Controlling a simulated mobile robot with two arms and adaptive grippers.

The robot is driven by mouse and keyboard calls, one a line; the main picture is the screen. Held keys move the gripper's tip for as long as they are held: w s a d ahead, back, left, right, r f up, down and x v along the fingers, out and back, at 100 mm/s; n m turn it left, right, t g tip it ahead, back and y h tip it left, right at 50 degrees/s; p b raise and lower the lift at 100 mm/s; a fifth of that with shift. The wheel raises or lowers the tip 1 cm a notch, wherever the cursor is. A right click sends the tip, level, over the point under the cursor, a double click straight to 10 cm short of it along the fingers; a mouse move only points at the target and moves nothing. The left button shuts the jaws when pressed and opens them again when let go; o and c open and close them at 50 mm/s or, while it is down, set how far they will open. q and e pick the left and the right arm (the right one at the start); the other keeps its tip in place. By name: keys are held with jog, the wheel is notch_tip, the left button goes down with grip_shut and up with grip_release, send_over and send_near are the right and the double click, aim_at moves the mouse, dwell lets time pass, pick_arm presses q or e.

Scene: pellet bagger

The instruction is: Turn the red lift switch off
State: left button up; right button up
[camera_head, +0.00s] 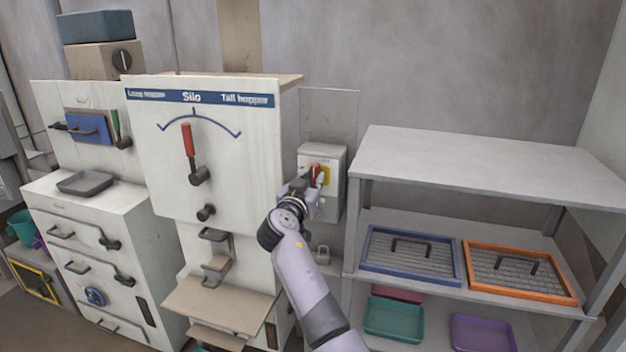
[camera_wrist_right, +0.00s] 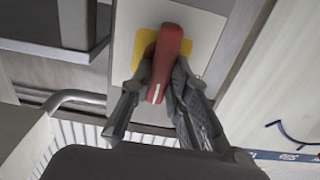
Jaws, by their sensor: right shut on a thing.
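The red lift switch (camera_head: 315,172) is a red handle on a yellow plate (camera_head: 325,175), on the front of a grey box (camera_head: 335,160) right of the silo panel. My right gripper (camera_head: 308,183) is at the box front and hides part of the switch. In the right wrist view the red handle (camera_wrist_right: 165,62) stands before the yellow plate (camera_wrist_right: 146,46), with a white mark near its lower end. My right gripper (camera_wrist_right: 158,88) is shut on the handle, one finger on each side. My left gripper is not in view.
The silo panel (camera_head: 240,150) with a red-handled lever (camera_head: 189,140) stands left of the box. A grey shelf (camera_head: 480,165) stands right, holding a blue-framed screen (camera_head: 366,245) and an orange-framed screen (camera_head: 573,288). A padlock-like part (camera_head: 323,256) hangs below the box.

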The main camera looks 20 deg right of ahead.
grip_shut()
jog(key=shift+w+n+b, duration=0.1)
jog(key=shift+n+b, duration=1)
jog(key=shift+n, duration=0.4)
jog(key=shift+a+n+b, duration=0.1)
jog(key=shift+n+b, duration=0.2)
jog(key=shift+n, duration=0.7)
jog(key=n, duration=0.2)
jog(key=shift+n, duration=0.3)
jog(key=n, duration=0.4)
jog(key=shift+w+a+n, duration=0.15)
jog(key=shift+n, duration=0.15)
jog(key=n, duration=0.2)
jog(key=n+p, duration=0.2)
jog(key=n, duration=0.1)
jog(key=shift+a+f+n, duration=0.1)
jog(key=shift+f+n, duration=0.15)
jog(key=shift+n, duration=0.05)
